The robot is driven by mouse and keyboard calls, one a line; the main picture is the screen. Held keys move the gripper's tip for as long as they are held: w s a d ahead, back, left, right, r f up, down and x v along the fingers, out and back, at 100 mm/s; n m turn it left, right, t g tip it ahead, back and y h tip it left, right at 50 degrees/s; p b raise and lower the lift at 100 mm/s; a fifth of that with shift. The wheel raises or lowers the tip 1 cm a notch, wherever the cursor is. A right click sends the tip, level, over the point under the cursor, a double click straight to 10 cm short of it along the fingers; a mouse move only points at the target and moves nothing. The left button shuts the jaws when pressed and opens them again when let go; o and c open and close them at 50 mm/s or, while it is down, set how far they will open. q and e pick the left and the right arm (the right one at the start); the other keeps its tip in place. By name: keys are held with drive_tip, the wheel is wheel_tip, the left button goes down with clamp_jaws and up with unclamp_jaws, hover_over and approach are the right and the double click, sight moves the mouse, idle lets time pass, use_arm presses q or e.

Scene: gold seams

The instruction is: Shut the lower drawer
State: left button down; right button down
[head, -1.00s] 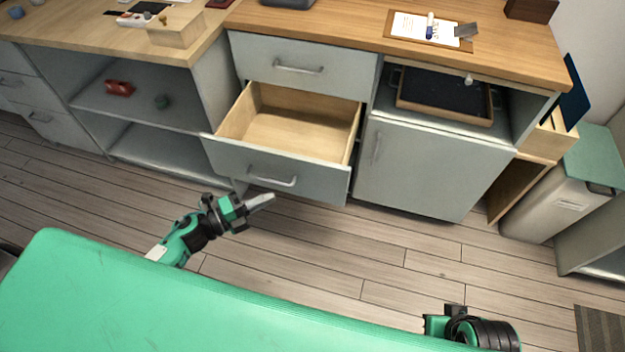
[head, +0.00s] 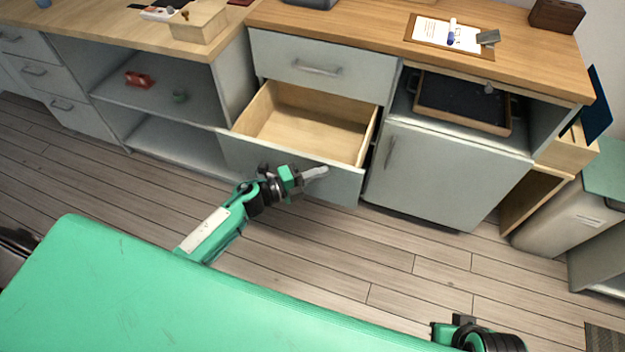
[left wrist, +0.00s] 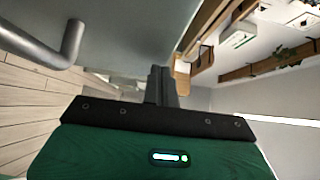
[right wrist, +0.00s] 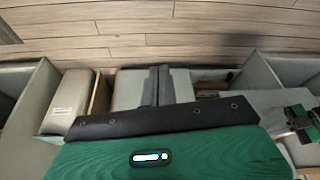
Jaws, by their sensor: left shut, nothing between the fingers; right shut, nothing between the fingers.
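The lower drawer (head: 345,183) stands pulled out below the closed upper drawer (head: 325,70), and its pale wooden inside is empty. My left gripper (head: 318,173) is shut and empty in front of the lower drawer's grey face, near its upper middle. The gripper covers most of that drawer's handle in the head view. In the left wrist view, a metal bar handle (left wrist: 45,45) shows at upper left, beside the shut fingers (left wrist: 160,85). Whether the fingers touch the face I cannot tell. My right gripper (right wrist: 158,85) is shut and empty, away from the drawer.
Right of the drawer is a closed cabinet door (head: 440,175) with a dark tray (head: 462,100) in the niche above. An open shelf (head: 165,100) stands left. A bin (head: 565,215) stands at right. The wood floor (head: 410,260) before the cabinets is clear.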

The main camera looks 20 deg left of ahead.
sight(320, 164)
use_arm(q)
drive_tip(key=shift+w, duration=0.1)
use_arm(e)
drive_tip(key=shift+r, duration=0.2)
